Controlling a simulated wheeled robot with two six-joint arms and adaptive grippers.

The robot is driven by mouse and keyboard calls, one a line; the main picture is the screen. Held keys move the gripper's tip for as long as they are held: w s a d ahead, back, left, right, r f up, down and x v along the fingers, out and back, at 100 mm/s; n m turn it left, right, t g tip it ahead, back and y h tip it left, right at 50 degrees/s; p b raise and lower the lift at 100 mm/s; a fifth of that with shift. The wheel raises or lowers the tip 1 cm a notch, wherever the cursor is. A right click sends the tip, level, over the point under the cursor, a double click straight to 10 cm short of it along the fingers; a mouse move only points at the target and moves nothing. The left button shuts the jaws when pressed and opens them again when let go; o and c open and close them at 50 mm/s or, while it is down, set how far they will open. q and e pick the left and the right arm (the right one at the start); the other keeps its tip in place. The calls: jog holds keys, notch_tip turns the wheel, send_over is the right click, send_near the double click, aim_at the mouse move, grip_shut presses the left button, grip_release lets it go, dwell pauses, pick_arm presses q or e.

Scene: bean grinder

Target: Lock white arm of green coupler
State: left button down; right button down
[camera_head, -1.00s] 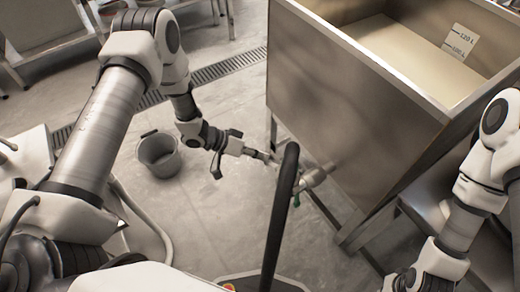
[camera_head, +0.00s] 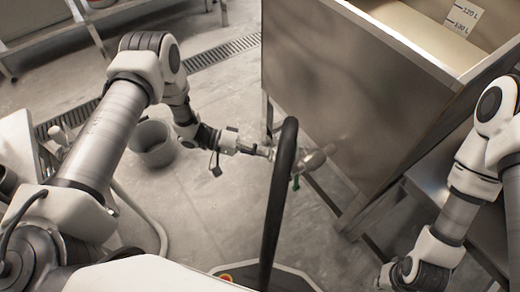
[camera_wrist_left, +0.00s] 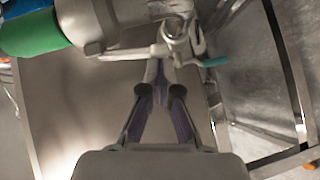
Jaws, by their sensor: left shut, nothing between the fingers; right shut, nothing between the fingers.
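The metal coupler (camera_head: 316,160) is at the tank's lower left side in the head view, partly behind a black post. In the left wrist view, its metal body (camera_wrist_left: 110,22) is at the top, beside a wide green band (camera_wrist_left: 38,33). A pale, whitish arm (camera_wrist_left: 125,54) sticks out to the left, and a teal-green arm (camera_wrist_left: 215,62) to the right. My left gripper (camera_head: 264,152) is shut and empty. Its fingertips (camera_wrist_left: 160,70) are just below the pale arm in the wrist view; I cannot tell whether they touch. My right gripper is below the head view's edge.
The large steel tank (camera_head: 340,95) stands right of the coupler. The black post (camera_head: 281,190) rises in front of my left gripper. A grey bucket (camera_head: 153,143) stands on the floor to the left. The floor (camera_head: 215,205) between bucket and post is clear.

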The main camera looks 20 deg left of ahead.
dwell(0.6)
pick_arm(q)
jog(key=v, duration=1.2)
